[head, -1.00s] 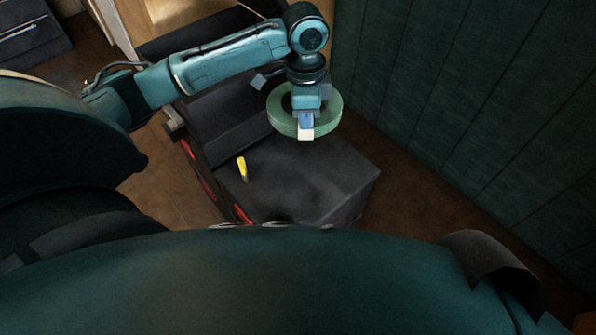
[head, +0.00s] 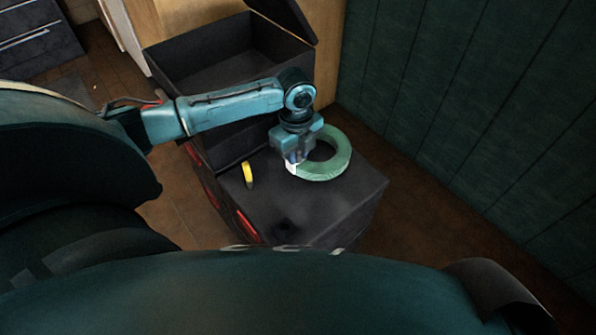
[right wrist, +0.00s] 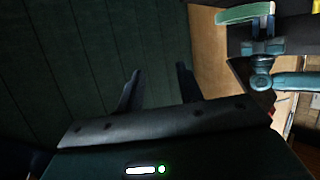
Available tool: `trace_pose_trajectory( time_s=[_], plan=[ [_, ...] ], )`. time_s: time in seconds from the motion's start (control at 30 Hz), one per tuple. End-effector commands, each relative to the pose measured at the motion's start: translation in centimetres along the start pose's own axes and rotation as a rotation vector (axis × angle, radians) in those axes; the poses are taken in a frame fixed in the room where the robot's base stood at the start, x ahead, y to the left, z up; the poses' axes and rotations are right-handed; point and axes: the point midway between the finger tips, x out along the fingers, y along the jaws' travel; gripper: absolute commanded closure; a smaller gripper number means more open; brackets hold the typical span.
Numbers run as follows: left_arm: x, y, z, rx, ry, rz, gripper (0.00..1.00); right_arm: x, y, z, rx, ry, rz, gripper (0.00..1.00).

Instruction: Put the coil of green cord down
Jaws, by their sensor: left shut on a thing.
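The coil of green cord (head: 338,163) is a thick flat ring in the head view, low over the right far part of a black box top (head: 330,205). My left gripper (head: 292,164) is shut on the left side of the ring, which has a pale patch beside the fingers. I cannot tell whether the coil touches the top. The coil also shows edge-on in the right wrist view (right wrist: 245,13), with my left gripper (right wrist: 262,46) at it. My right gripper (right wrist: 158,72) is open and empty, its two dark fingers apart.
A small yellow and black thing (head: 248,174) stands or lies on the top, left of the coil. An open black bin (head: 180,60) with a raised lid is behind. A green panelled wall (head: 450,110) rises at the right.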

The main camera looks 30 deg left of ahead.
Motion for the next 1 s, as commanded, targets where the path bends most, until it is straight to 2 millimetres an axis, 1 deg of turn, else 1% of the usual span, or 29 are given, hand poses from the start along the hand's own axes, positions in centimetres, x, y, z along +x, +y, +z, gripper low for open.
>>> trace_pose_trajectory(
  time_s=[0.13,0.23,0.33,0.4,0.63,0.67,0.9,1.0],
  plan=[
    [1.7,0.0,0.0,0.000,0.000,0.000,1.00,0.3,-0.2,0.5,-0.014,0.001,-0.006,0.64],
    [3.5,0.1,0.0,-0.002,-0.001,0.001,1.00,0.7,-0.2,1.1,-0.030,0.006,-0.005,0.64],
    [4.9,0.0,0.0,-0.002,0.000,-0.001,1.00,1.1,-0.1,0.7,-0.050,0.058,0.000,0.64],
    [5.1,0.0,0.0,-0.001,-0.001,-0.002,1.00,1.1,-0.1,0.5,-0.052,0.070,0.002,0.64],
    [5.0,0.1,0.0,-0.001,-0.001,-0.001,1.00,1.0,-0.1,0.4,-0.049,0.070,0.004,0.64],
    [5.1,0.1,0.0,-0.001,-0.001,0.000,0.77,1.0,-0.1,0.4,-0.049,0.070,0.004,0.64],
    [5.1,0.1,0.0,-0.001,-0.001,0.000,0.58,1.0,-0.1,0.4,-0.048,0.070,0.005,0.64],
    [5.1,0.1,0.0,-0.001,-0.001,0.000,0.57,1.0,0.0,0.4,-0.049,0.070,0.005,0.64]
  ],
)
